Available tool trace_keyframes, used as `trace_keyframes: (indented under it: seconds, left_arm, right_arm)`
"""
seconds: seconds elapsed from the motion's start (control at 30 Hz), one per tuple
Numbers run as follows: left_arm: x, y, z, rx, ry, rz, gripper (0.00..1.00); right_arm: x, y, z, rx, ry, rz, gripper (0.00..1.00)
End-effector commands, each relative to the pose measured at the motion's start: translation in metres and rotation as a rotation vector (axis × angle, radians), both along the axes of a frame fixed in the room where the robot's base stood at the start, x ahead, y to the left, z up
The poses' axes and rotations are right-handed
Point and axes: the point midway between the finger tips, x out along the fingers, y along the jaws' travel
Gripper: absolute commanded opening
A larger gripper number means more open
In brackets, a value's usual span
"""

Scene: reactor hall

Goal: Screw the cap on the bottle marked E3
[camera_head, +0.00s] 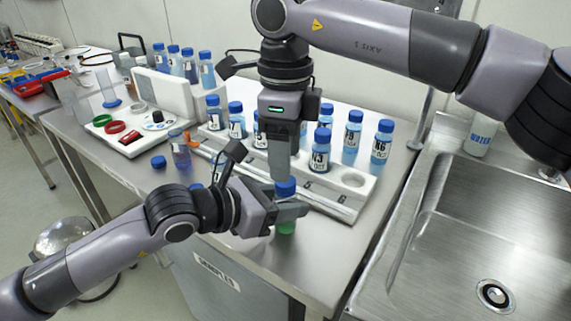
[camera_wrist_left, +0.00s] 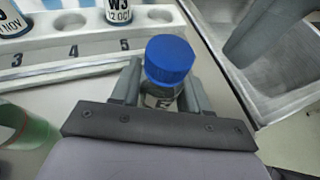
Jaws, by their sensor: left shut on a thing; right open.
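A small bottle (camera_head: 285,226) with green at its base stands upright between the fingers of my left gripper (camera_head: 290,209). The left gripper is shut on it from the side. A blue cap (camera_head: 285,187) sits on its top; the cap also shows in the left wrist view (camera_wrist_left: 169,58). Its label (camera_wrist_left: 161,101) is mostly hidden by the gripper; an "E" seems to show, the rest is not readable. My right gripper (camera_head: 282,174) points down just above the cap and is open. Whether its fingertips touch the cap, and how tightly the cap is seated, I cannot tell.
A white numbered rack (camera_head: 335,202) with several blue-capped bottles stands behind. A loose blue cap (camera_head: 158,161) lies left, near a bottle (camera_head: 181,150). A steel sink (camera_head: 470,245) is at the right. A green see-through thing (camera_wrist_left: 28,130) shows lower left in the wrist view.

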Motion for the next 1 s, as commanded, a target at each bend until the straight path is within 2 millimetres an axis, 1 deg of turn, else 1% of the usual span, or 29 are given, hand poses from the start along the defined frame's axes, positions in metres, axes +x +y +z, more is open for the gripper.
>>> trace_keyframes:
  seconds: [0.23, 0.27, 0.33, 0.43, 0.57, 0.63, 0.87, 1.0]
  left_arm:
    - [0.000, 0.000, 0.000, 0.000, 0.000, 0.000, 0.00]
    - [0.000, 0.000, 0.000, 0.000, 0.000, 0.000, 0.00]
    - [0.000, 0.000, 0.000, 0.000, 0.000, 0.000, 0.00]
    - [0.000, 0.000, 0.000, 0.000, 0.000, 0.000, 0.00]
    - [0.000, 0.000, 0.000, 0.000, 0.000, 0.000, 0.00]
    - [0.000, 0.000, 0.000, 0.000, 0.000, 0.000, 0.00]
    - [0.000, 0.000, 0.000, 0.000, 0.000, 0.000, 0.00]
    - [0.000, 0.000, 0.000, 0.000, 0.000, 0.000, 0.00]
  right_arm:
    - [0.000, 0.000, 0.002, -0.001, 0.001, 0.001, 0.61]
    - [0.000, 0.000, 0.002, -0.001, 0.001, 0.001, 0.57]
    - [0.000, 0.000, 0.004, 0.000, 0.000, 0.002, 0.57]
    - [0.001, 0.000, 0.014, -0.002, -0.004, 0.008, 0.57]
    - [0.000, 0.000, 0.033, -0.002, -0.004, 0.025, 0.57]
    - [0.000, 0.000, 0.037, -0.002, -0.001, 0.031, 0.57]
    - [0.000, 0.000, 0.037, -0.001, 0.001, 0.032, 0.57]
    - [0.000, 0.000, 0.030, -0.002, 0.002, 0.032, 0.57]
